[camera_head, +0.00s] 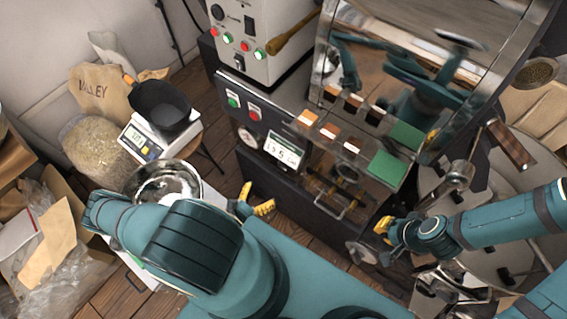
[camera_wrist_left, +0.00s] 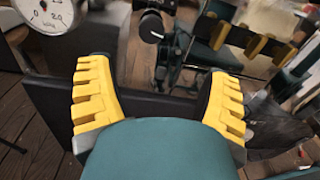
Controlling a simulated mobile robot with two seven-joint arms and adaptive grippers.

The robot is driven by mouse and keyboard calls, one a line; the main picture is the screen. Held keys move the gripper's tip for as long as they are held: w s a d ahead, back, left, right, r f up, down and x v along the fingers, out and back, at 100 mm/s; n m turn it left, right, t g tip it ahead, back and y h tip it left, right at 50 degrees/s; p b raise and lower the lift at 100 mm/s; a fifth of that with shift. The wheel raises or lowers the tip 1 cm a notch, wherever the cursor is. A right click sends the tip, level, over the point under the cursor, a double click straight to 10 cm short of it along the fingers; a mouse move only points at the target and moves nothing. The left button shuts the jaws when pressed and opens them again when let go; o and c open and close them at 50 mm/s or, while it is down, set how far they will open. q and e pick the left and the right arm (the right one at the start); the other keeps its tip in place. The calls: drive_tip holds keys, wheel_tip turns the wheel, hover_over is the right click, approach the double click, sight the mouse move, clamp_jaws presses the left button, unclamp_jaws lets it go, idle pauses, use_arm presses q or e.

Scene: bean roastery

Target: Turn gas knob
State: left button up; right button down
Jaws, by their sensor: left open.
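The roaster's dark front panel (camera_head: 300,190) carries a round pressure gauge (camera_head: 249,138) at its left. The gauge also shows in the left wrist view, cut off at the top left. My left gripper (camera_head: 254,200) is open and empty, with its yellow fingertips just left of and below the panel. In the left wrist view the fingers (camera_wrist_left: 158,78) are wide apart. A dark round knob (camera_wrist_left: 151,27) shows beyond and above the gap, apart from both fingers; it may be the gas knob.
A control box (camera_head: 262,152) with a digital display and green and red buttons sits on the roaster. A steel bucket (camera_head: 163,182) and a scale (camera_head: 160,135) with a black scoop stand left. A round cooling tray (camera_head: 480,205) is at the right.

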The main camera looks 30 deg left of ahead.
sight(282, 167)
use_arm(q)
drive_tip(key=shift+y, duration=0.5)
drive_tip(key=w, duration=0.6)
drive_tip(key=w+b, duration=0.1)
drive_tip(key=w, duration=0.6)
drive_tip(key=shift+w+d+f, duration=0.15)
drive_tip(key=shift+w, duration=0.1)
drive_tip(key=shift+n, duration=0.3)
drive_tip(key=c, duration=1.2)
